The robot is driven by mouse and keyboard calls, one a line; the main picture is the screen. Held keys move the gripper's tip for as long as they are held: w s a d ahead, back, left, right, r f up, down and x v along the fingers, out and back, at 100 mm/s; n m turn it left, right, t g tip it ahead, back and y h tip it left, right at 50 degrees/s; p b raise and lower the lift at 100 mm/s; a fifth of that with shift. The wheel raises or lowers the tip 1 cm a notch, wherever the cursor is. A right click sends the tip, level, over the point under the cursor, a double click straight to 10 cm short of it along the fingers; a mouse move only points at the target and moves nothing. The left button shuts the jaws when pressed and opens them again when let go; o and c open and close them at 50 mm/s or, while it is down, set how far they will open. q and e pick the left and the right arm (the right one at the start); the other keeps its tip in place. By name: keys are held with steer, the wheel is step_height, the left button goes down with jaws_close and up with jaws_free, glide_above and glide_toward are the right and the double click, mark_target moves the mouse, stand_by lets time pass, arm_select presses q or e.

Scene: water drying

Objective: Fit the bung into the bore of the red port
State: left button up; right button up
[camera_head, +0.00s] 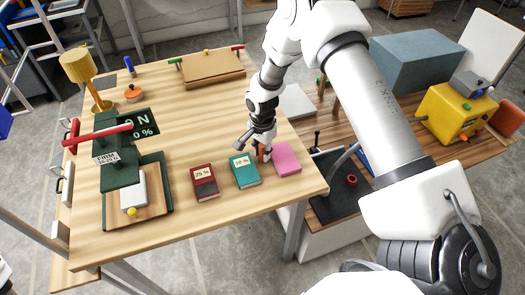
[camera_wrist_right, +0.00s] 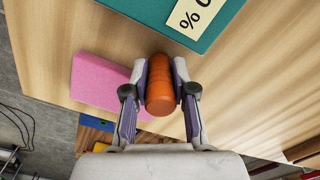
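My right gripper (camera_head: 262,152) is over the light wooden table, between the teal block and the pink block. In the right wrist view its two fingers (camera_wrist_right: 160,85) press on both sides of an orange rounded cylinder, the bung (camera_wrist_right: 160,92). The bung also shows as a small orange patch (camera_head: 264,154) in the head view. Whether it touches the tabletop is hard to tell. A small red ring (camera_head: 351,180) on a dark board at the right looks like the red port; its bore is too small to make out. My left gripper is not in view.
The teal block (camera_head: 244,171) and pink block (camera_head: 286,159) flank the gripper, with a dark red block (camera_head: 204,182) further left. A green press-like stand (camera_head: 115,175) is at the left. A lower wooden bench (camera_head: 440,152) holds a yellow box (camera_head: 455,112). The table's middle is clear.

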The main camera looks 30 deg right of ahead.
steer(key=shift+w, duration=0.1)
jaws_close()
steer(key=shift+r+b, duration=0.3)
steer(key=shift+r, duration=0.25)
step_height(320, 180, up, 2)
steer(key=shift+r+b, duration=0.15)
steer(key=shift+b, duration=0.25)
steer(key=s+a+b, duration=0.1)
steer(key=s+a, duration=0.2)
steer(key=s, duration=0.1)
steer(key=s+a+r, duration=0.1)
steer(key=s+a, duration=0.2)
steer(key=s, duration=0.1)
steer(key=s+a+b, duration=0.1)
steer(key=s+a, duration=0.2)
steer(key=s, duration=0.1)
steer(key=shift+r+b, duration=0.2)
steer(key=shift+b, duration=0.15)
steer(key=shift+s+a, duration=0.25)
steer(key=shift+s, duration=0.15)
